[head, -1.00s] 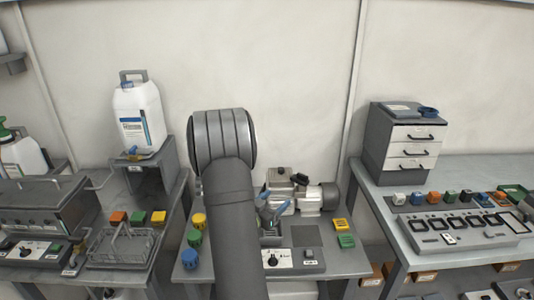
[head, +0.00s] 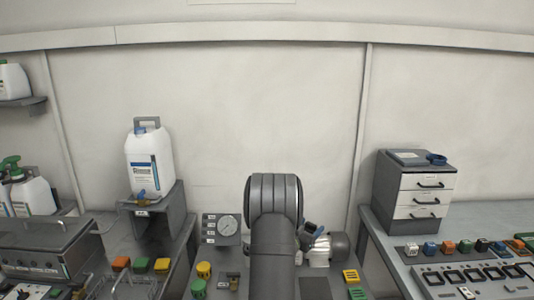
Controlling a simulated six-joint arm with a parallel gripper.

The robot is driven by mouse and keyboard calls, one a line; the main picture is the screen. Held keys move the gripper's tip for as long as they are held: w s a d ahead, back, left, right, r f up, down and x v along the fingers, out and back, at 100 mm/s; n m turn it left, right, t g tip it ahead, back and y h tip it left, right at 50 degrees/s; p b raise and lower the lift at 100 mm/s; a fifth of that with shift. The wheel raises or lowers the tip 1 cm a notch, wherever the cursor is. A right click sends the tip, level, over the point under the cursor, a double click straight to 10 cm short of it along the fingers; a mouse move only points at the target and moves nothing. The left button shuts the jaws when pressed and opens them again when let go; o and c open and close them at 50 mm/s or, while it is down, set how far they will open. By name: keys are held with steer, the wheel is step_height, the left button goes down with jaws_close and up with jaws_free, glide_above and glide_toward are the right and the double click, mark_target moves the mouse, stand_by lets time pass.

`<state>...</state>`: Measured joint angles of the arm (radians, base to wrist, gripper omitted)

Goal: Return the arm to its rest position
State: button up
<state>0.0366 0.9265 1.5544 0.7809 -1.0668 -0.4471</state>
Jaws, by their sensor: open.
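My arm rises in front of the bench in the head view, its large grey elbow joint in the middle. The rest of the gripper and the left part of the compressor are hidden behind my arm.
A white jug (head: 149,160) stands on a grey stand at left. A drawer unit (head: 412,190) stands on the right bench. The wall area above my arm is clear.

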steer(key=shift+w+d, duration=0.35)
steer(key=shift+w, duration=0.1)
steer(key=shift+s, duration=0.1)
